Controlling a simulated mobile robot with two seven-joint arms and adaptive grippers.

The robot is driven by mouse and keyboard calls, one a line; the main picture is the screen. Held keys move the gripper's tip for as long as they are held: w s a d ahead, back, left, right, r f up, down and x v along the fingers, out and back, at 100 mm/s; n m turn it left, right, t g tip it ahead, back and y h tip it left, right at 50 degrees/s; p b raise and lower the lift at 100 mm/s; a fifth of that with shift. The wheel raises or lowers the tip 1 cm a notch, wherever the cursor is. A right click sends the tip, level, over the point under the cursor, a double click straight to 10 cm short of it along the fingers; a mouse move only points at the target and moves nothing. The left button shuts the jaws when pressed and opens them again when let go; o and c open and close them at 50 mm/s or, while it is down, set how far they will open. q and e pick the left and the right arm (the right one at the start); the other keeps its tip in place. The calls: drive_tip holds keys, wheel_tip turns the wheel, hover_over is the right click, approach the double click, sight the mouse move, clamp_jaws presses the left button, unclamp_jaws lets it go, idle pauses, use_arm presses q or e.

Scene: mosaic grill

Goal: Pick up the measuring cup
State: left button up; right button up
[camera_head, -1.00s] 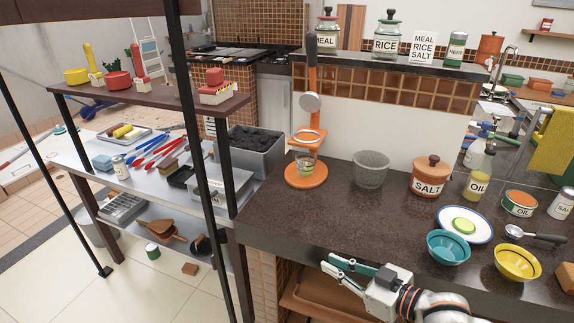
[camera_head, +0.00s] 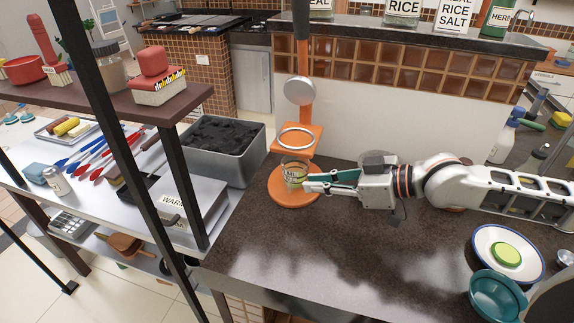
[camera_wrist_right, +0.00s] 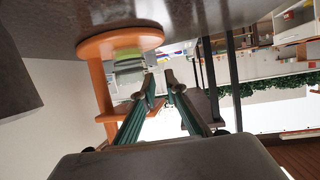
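The measuring cup (camera_head: 293,168) is a small clear glass cup with markings and something green at its bottom. It stands upright on the round base of an orange stand (camera_head: 296,198), under the stand's ring. My right gripper (camera_head: 307,183) reaches in from the right, low over the counter, its fingertips close beside the cup. Its fingers are apart with nothing between them. In the right wrist view, which is upside down, the cup (camera_wrist_right: 128,68) is just beyond the fingertips (camera_wrist_right: 160,80), left of the gap. Whether a finger touches it I cannot tell. My left gripper is out of view.
A grey bowl (camera_head: 378,158) is partly hidden behind my right gripper. A plate (camera_head: 486,242) with a green slice and a teal bowl (camera_head: 494,295) are at the right. The counter's front middle (camera_head: 330,250) is clear. A shelf post (camera_head: 118,150) stands at the left.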

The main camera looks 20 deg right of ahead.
sight(289, 184)
drive_tip(key=shift+w+a+f, duration=0.2)
drive_tip(key=shift+w+a, duration=0.05)
drive_tip(key=shift+a, duration=0.25)
drive_tip(key=shift+w+a+f, duration=0.3)
drive_tip(key=shift+w+a, duration=0.05)
drive_tip(key=shift+a, duration=0.1)
drive_tip(key=x, duration=0.4)
drive_tip(key=shift+w+a+f, duration=0.2)
drive_tip(key=shift+a+f, duration=0.05)
drive_tip(key=shift+w+a+f, duration=0.1)
drive_tip(key=shift+w+a, duration=0.05)
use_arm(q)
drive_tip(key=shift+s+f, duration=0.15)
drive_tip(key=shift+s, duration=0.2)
use_arm(e)
drive_tip(key=shift+c, duration=0.3)
clamp_jaws()
